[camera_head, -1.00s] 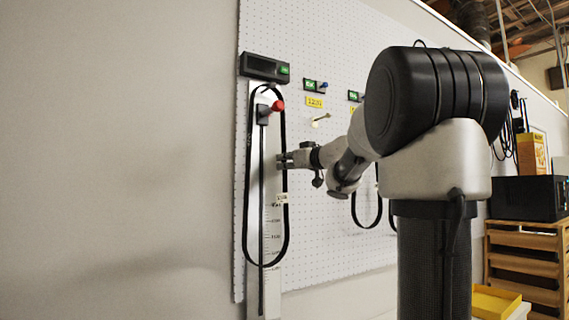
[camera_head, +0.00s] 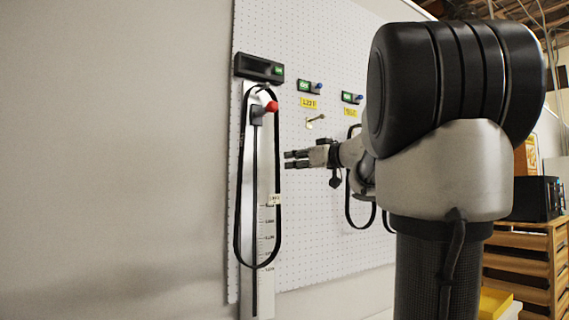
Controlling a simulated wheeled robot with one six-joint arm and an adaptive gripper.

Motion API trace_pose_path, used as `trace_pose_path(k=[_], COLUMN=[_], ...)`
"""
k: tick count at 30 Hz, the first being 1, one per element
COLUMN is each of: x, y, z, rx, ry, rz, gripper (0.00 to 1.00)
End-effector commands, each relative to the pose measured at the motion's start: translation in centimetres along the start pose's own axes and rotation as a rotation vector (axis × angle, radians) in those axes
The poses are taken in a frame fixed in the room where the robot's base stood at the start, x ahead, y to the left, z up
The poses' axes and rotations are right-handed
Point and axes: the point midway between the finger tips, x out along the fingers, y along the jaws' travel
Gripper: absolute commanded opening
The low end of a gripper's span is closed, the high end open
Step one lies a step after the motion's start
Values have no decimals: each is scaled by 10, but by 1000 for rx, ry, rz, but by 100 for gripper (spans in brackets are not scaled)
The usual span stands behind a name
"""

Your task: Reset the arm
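My gripper (camera_head: 288,160) is in front of the white pegboard, just right of a hanging black belt (camera_head: 237,190). Its two dark fingers point left with a small gap between them, and nothing shows between them. The belt hangs as a long loop from a post with a red knob (camera_head: 271,106) on a vertical measuring scale (camera_head: 264,290). A small tag (camera_head: 274,199) is on the belt's right side. My arm reaches in from the right and hides part of the pegboard.
The pegboard (camera_head: 330,230) has a black display box (camera_head: 259,68), yellow labels (camera_head: 309,102) and an empty-looking hook (camera_head: 315,121). More black belts (camera_head: 361,222) hang behind my wrist. At the right stand a wooden drawer rack (camera_head: 525,262), a black box (camera_head: 533,199) and a yellow bin (camera_head: 494,302).

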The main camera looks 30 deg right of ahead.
Motion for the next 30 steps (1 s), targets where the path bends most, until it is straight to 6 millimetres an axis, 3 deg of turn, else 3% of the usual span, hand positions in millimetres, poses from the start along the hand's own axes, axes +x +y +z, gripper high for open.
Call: trace_pose_path(k=[6,15,17,20,23,25,28,30], x=[-32,-38,-38,-49,-84,-122,-171,-199], y=[1,0,11,58,120,151,157,136], z=[0,1,4,12,40,71,130,178], rx=[1,-23,-81,-171,-208,-196,-127,-53], ry=[0,-2,-18,-54,-147,-259,-470,-640], rz=[3,1,46,234,497,680,843,878], gripper=[30,30,30,30,30,30,30,30])
